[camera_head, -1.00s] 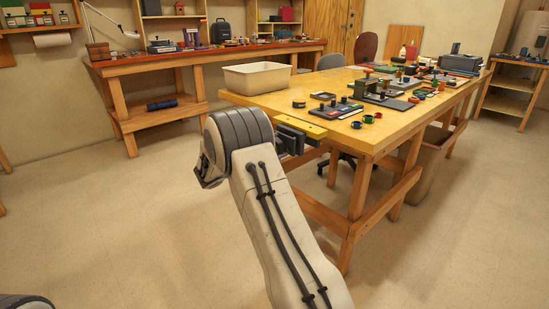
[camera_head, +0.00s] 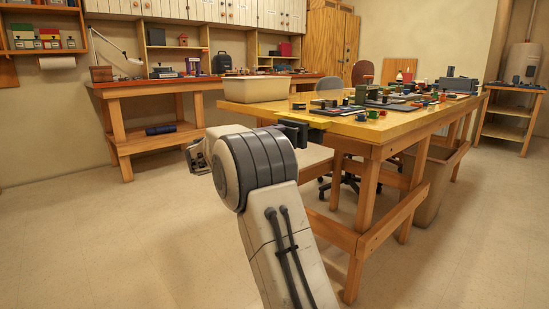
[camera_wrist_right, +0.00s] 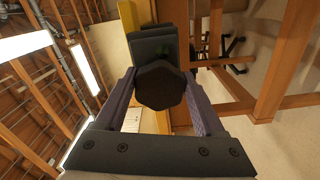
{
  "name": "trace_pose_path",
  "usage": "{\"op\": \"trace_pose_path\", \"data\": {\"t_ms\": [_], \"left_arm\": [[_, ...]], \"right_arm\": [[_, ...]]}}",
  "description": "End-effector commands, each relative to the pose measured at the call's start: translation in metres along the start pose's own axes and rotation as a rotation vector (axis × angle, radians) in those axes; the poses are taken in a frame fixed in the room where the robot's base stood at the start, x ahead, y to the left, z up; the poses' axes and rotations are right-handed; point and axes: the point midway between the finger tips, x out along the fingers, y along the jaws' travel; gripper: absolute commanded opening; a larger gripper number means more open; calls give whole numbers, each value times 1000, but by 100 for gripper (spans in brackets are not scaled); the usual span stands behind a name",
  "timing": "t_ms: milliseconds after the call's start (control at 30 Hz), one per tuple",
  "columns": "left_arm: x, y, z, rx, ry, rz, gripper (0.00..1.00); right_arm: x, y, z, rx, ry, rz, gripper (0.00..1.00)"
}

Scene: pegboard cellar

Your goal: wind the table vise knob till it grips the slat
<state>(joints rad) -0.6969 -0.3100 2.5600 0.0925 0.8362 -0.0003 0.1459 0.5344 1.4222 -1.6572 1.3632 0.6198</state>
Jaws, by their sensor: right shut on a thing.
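The table vise (camera_head: 295,130) is a dark grey block at the near left corner of the yellow-topped table, partly hidden by my right arm in the head view. In the right wrist view its dark jaw block (camera_wrist_right: 152,42) shows behind a black hexagonal knob (camera_wrist_right: 160,86). My right gripper (camera_wrist_right: 161,78) has a finger on each side of the knob and is shut on it. The yellow slat (camera_head: 318,122) lies along the table edge by the vise; a yellow strip also shows beside the jaw in the wrist view. Whether the jaws touch the slat I cannot tell. My left gripper is out of view.
The wooden table (camera_head: 400,133) carries a cream bin (camera_head: 255,88) and several small parts and trays. A chair (camera_head: 345,180) and a waste bin (camera_head: 428,185) stand under and beside it. A workbench (camera_head: 190,84) runs along the back wall. The floor at left is clear.

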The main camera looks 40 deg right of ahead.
Motion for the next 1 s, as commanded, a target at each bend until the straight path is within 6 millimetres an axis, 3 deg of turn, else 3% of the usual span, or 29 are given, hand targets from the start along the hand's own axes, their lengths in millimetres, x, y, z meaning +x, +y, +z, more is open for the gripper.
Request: {"op": "trace_pose_path", "data": {"t_ms": [33, 100, 400, 700, 1000], "left_arm": [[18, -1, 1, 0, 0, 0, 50], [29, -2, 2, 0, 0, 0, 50], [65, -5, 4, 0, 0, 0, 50], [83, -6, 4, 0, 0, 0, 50], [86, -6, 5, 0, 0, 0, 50]], "right_arm": [[0, -10, 2, 47, -1, -1, 16], [0, -10, 2, 112, -1, -2, 16], [0, -9, 1, 341, -1, -3, 16], [0, -7, 0, 471, -1, -3, 16], [0, -5, -1, 508, -2, -3, 16]]}}
